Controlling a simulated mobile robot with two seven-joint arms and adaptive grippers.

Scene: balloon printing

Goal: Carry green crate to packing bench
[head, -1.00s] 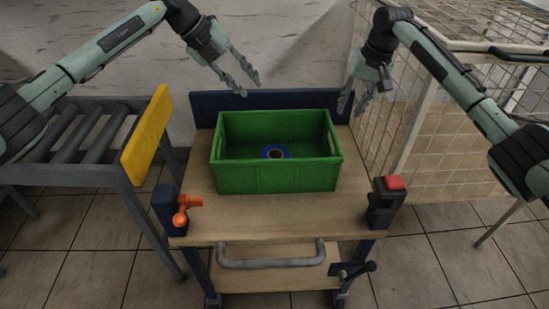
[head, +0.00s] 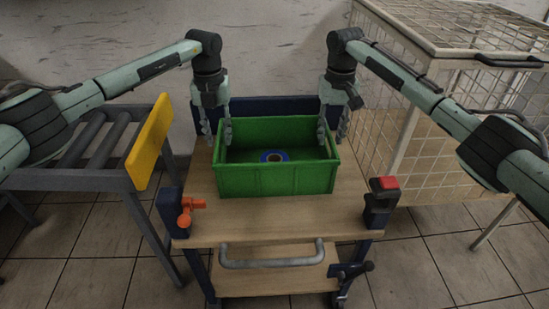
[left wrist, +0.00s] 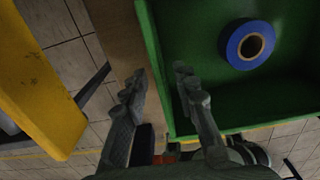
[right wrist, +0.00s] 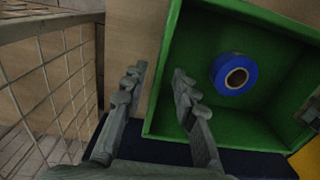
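The green crate (head: 275,181) stands upright on the wooden top of a cart (head: 280,221) in the head view. A blue tape roll (head: 273,156) lies inside it, also seen in the left wrist view (left wrist: 234,50) and right wrist view (right wrist: 218,72). My left gripper (head: 218,138) is open at the crate's left wall, one finger outside and one inside. My right gripper (head: 331,134) is open at the right wall, its fingers likewise on either side of the wall. In both wrist views the fingers are apart, with the crate's rim between them. I cannot tell whether they touch it. No packing bench is identifiable.
A roller conveyor (head: 95,183) with a yellow end plate (head: 149,142) stands left of the cart. A wire cage (head: 440,130) stands close on the right. Tiled floor is clear in front.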

